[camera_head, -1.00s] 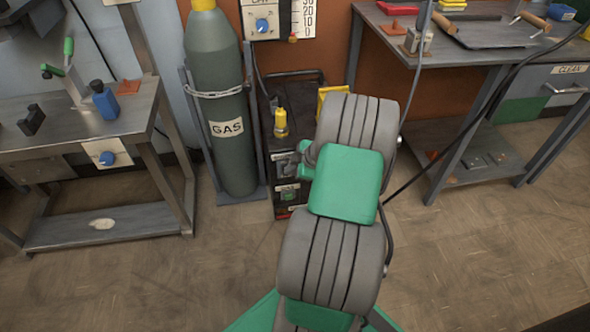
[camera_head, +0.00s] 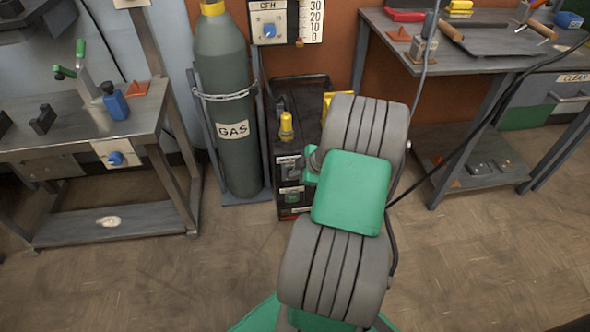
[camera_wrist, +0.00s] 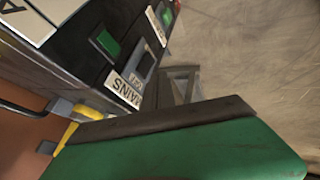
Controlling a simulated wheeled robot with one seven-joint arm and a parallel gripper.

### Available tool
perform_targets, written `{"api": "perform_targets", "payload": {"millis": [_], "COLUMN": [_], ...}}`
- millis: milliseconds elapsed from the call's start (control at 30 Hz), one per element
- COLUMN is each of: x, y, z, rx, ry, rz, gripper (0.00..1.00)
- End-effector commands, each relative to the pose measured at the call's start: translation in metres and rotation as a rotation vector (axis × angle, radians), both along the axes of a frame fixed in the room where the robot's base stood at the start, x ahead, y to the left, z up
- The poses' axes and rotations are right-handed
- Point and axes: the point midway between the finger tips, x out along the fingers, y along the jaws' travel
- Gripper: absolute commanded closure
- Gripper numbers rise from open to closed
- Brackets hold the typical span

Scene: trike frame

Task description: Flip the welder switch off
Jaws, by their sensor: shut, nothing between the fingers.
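The welder (camera_head: 305,105) is a dark box beside the gas cylinder, its front face partly covered by my arm. Its front carries labels and a dark switch (camera_head: 293,172). In the wrist view, the dark switch (camera_wrist: 144,65) sits next to a label reading MAINS (camera_wrist: 125,89), with a green square (camera_wrist: 106,43) nearby; I cannot tell the switch's position. My gripper (camera_wrist: 181,86) is shut and empty, close in front of the panel beside the MAINS label. I cannot tell whether it touches. A green part of mine fills the lower wrist view; my arm mostly hides the gripper in the head view.
A grey gas cylinder (camera_head: 228,110), chained to its stand, is just left of the welder. A steel bench (camera_head: 60,135) stands at left, another table (camera_head: 470,62) at right. A yellow-topped fitting (camera_head: 287,125) sits on the welder. Dark cables run at right. The front floor is clear.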

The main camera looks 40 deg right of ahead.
Motion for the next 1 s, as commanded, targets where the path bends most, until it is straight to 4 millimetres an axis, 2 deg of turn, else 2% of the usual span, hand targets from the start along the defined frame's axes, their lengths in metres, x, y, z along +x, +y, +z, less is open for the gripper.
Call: {"api": "perform_targets", "payload": {"millis": [67,300,500,1000], "x": [-0.01,-0.036,-0.051,-0.054], "y": [0.01,-0.001,-0.006,-0.007], "z": [0.007,0.061,0.086,0.091], "rx": [0.001,-0.003,-0.002,0.0], "ry": [0.0,-0.002,0.0,0.0], "rz": [-0.001,0.002,0.005,0.005], "gripper": [1.0,1.0,1.0,1.0]}}
